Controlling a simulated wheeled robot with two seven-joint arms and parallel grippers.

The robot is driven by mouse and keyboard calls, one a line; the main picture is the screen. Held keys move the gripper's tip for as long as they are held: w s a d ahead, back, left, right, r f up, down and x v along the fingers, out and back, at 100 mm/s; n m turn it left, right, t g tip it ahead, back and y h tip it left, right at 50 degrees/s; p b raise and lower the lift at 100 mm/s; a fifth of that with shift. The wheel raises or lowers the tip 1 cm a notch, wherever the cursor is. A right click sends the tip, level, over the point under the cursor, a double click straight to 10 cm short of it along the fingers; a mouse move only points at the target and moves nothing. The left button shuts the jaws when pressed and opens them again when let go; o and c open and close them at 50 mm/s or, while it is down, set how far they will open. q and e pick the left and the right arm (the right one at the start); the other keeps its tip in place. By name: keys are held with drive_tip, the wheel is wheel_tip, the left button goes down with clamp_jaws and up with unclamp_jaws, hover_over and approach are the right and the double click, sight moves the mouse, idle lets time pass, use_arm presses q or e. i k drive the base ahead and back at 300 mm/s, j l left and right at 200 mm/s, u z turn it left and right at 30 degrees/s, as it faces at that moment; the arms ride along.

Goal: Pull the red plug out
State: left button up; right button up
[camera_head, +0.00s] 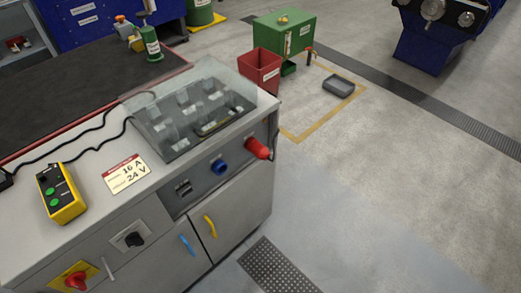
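The red plug (257,148) sits at the right end of the grey front panel (210,172) of the cabinet, sticking out toward the lower right. A dark cable seems to hang from it near the cabinet's right edge. Neither of my grippers shows in the head view, and nothing is holding the red plug.
A clear cover (190,105) stands on the cabinet top above the panel. A yellow button box (60,193) and a label card (125,173) lie to its left. A red bin (259,70) and green tank (284,35) stand behind.

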sight(259, 151)
drive_tip(key=l+u, duration=0.15)
drive_tip(key=u, duration=0.3)
drive_tip(key=i+l+u, duration=0.1)
drive_tip(key=u, duration=0.3)
drive_tip(key=l+u, duration=0.15)
drive_tip(key=l, duration=0.45)
drive_tip(key=l+u, duration=0.2)
drive_tip(key=l, duration=0.35)
drive_tip(key=k+l+u, duration=0.15)
drive_tip(key=l, duration=0.45)
drive_tip(key=l+u, duration=0.15)
drive_tip(key=l, duration=0.75)
drive_tip(key=k+l, duration=0.15)
drive_tip(key=l, duration=0.2)
